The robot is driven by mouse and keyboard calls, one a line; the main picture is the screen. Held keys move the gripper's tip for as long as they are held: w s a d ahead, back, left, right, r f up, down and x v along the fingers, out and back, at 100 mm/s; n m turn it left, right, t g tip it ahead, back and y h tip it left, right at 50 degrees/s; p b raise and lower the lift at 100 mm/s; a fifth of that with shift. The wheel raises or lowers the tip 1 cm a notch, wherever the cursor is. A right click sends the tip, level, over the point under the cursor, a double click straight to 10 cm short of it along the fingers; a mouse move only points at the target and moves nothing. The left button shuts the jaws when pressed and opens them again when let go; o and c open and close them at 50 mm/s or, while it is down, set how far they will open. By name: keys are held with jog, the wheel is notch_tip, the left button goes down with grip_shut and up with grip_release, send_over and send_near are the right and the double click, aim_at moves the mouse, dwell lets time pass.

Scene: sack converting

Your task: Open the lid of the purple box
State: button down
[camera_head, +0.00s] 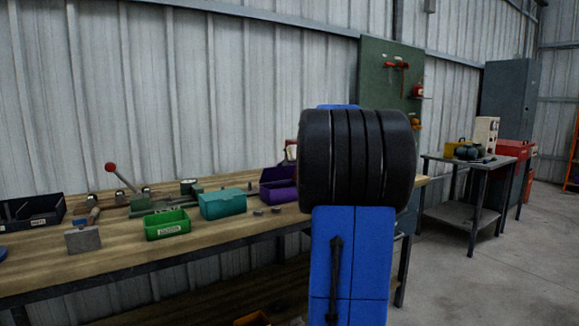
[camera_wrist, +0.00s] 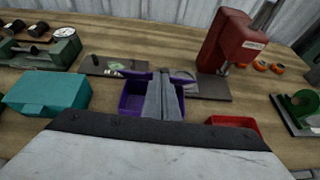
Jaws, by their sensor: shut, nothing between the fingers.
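The purple box (camera_wrist: 135,104) is near the middle of the wrist view, on the wooden bench. Its dark inside shows, and its purple lid (camera_wrist: 183,79) looks raised at the far side, seen nearly edge-on. My gripper (camera_wrist: 164,76) is shut and empty. Its grey fingers reach across the box opening in the picture and hide the middle of the box and lid. Whether the fingers touch the lid cannot be told. In the head view the purple box (camera_head: 282,195) also shows with its upper part open, partly hidden by my arm. The gripper itself is hidden there.
A teal box (camera_wrist: 48,92) stands left of the purple box, and a red bin (camera_wrist: 234,123) at its right. A red press (camera_wrist: 228,40) stands behind to the right. A green bin (camera_head: 167,224) is farther left. Bare wood (camera_head: 215,236) lies along the bench front.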

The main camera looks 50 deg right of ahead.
aim_at(281, 167)
jog(key=shift+g+y, duration=0.3)
jog(key=shift+g, duration=0.5)
jog(key=shift+w+d+r, duration=0.25)
jog(key=shift+w+r, duration=0.25)
jog(key=shift+w, duration=0.35)
jog(key=shift+w+d+r, duration=0.25)
jog(key=shift+w+r, duration=0.3)
jog(key=shift+w, duration=0.35)
jog(key=shift+w+d+r, duration=0.25)
jog(key=shift+w+r, duration=0.25)
jog(key=shift+w, duration=0.35)
jog(key=shift+w+d+r, duration=0.2)
jog(key=shift+w+d, duration=0.05)
jog(key=shift+w, duration=0.55)
jog(key=shift+w+d+r, duration=0.15)
jog(key=shift+w+d, duration=0.1)
jog(key=shift+w, duration=0.65)
jog(key=shift+r, duration=0.15)
jog(key=shift+r, duration=0.8)
